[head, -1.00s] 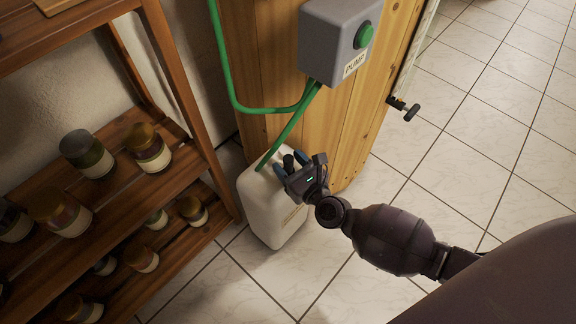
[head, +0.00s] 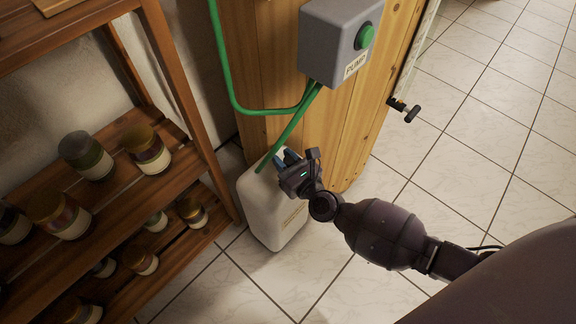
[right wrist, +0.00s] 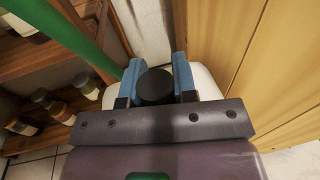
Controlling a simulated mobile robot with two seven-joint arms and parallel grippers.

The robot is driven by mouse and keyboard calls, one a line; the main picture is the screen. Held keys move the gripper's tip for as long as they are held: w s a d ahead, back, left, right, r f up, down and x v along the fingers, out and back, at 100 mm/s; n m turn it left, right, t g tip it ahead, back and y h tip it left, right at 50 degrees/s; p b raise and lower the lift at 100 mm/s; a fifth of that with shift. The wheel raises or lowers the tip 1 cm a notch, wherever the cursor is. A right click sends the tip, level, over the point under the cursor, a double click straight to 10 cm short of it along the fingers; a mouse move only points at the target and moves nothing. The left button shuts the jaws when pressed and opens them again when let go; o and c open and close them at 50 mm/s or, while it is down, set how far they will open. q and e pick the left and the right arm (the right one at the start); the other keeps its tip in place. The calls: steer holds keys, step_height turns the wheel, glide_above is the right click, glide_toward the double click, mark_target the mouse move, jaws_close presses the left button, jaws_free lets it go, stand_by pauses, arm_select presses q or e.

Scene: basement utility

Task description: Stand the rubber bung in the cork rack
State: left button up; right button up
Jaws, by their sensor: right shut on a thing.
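The black rubber bung (right wrist: 155,86) sits between the blue fingers of my right gripper (head: 286,158), which is shut on it. In the head view the bung is hidden by the gripper. A white plastic can (head: 268,210) stands on the floor beneath and behind the gripper, and its white top also shows in the right wrist view (right wrist: 206,82). The can's mouth is hidden, so I cannot tell whether the bung is clear of it. I cannot make out the cork rack in these views. My left gripper is not in view.
A green hose (head: 288,134) runs down to the can from beside the grey pump box (head: 335,42) on a wooden panel (head: 270,65). A wooden shelf (head: 185,95) with several jars stands at the left. Tiled floor (head: 470,145) is open at the right.

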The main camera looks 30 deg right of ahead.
steer(key=shift+r, duration=0.15)
arm_select(q)
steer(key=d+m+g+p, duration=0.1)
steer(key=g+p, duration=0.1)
steer(key=p, duration=0.4)
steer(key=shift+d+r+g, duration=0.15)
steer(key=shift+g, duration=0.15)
arm_select(e)
step_height(320, 180, up, 10)
